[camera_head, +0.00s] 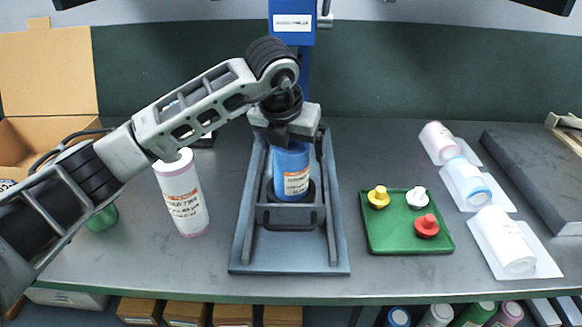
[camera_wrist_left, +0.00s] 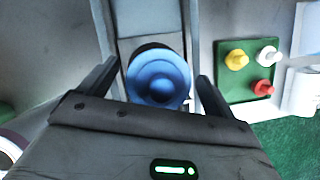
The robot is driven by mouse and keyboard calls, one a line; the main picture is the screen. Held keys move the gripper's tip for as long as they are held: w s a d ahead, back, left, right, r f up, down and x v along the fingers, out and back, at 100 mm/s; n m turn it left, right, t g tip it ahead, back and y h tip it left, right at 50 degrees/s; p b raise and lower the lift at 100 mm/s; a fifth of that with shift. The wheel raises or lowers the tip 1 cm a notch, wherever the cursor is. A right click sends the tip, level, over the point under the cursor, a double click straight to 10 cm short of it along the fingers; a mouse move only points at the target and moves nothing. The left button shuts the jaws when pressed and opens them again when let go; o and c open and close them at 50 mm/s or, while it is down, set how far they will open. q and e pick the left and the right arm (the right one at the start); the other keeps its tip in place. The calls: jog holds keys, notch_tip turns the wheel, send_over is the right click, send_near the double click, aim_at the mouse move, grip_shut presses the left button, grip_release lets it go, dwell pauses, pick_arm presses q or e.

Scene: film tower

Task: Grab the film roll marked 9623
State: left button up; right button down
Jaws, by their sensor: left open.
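A blue film roll (camera_head: 292,170) with a white and orange label stands upright in a dark ring on the grey tower base; I cannot read its number. My left gripper (camera_head: 289,138) is right above this roll, pointing down and open. In the left wrist view the blue roll's round top (camera_wrist_left: 158,80) sits between the two spread fingers of my left gripper (camera_wrist_left: 157,75). A white roll with pink ends (camera_head: 181,195) stands to the left, its label not clearly legible. I read 9623 on no roll. My right gripper is not in view.
A green tray (camera_head: 378,243) with yellow, white and red knobs lies right of the base (camera_head: 240,258). Pink (camera_head: 437,142), light blue (camera_head: 466,180) and white (camera_head: 503,240) rolls lie on white sheets farther right. An open cardboard box (camera_head: 48,75) is at left. A blue column (camera_head: 292,45) rises behind.

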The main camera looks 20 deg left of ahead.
pick_arm(q)
jog(key=shift+x, duration=1.05)
jog(key=c, duration=1.1)
jog(key=shift+r, duration=0.1)
jog(key=shift+c, duration=1.3)
